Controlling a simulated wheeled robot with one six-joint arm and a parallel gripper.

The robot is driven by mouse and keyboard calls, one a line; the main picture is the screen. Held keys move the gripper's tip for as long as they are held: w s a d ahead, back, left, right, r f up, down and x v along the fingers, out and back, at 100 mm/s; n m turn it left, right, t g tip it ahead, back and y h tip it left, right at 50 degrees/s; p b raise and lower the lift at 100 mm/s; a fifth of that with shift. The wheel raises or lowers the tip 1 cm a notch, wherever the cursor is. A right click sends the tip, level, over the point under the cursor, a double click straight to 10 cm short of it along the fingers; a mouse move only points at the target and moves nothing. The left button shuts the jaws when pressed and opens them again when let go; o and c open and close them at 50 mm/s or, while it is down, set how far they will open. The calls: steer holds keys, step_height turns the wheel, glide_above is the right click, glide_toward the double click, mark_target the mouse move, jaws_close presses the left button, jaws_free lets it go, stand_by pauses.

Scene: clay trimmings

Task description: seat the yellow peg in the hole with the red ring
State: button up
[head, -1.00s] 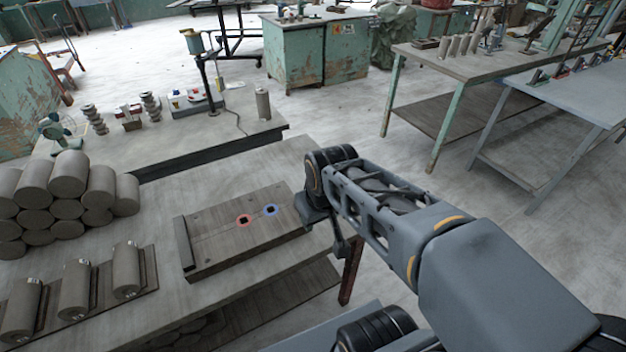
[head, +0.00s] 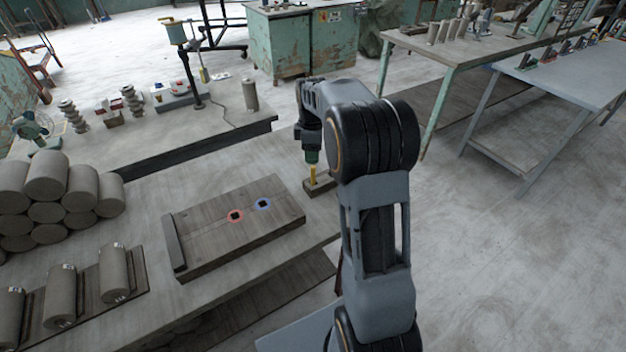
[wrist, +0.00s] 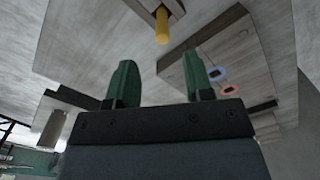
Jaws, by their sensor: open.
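The yellow peg (head: 313,172) stands upright in a small wooden block (head: 325,186) at the table's right end. The peg also shows at the top of the wrist view (wrist: 162,25). The wooden board (head: 215,252) lies to its left, with a red-ringed hole (head: 236,209) and a blue-ringed hole beside it (head: 256,204). Both rings show in the wrist view, the red (wrist: 226,90) and the blue (wrist: 211,74). My gripper (head: 312,156) is just over the peg in the head view. In the wrist view its green fingers (wrist: 163,83) are apart, with nothing between them.
The table between board and cylinders is clear.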

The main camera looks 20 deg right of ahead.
mark_target(313, 175)
steer(key=shift+s+f, duration=0.2)
steer(key=shift+f, duration=4.5)
jaws_close()
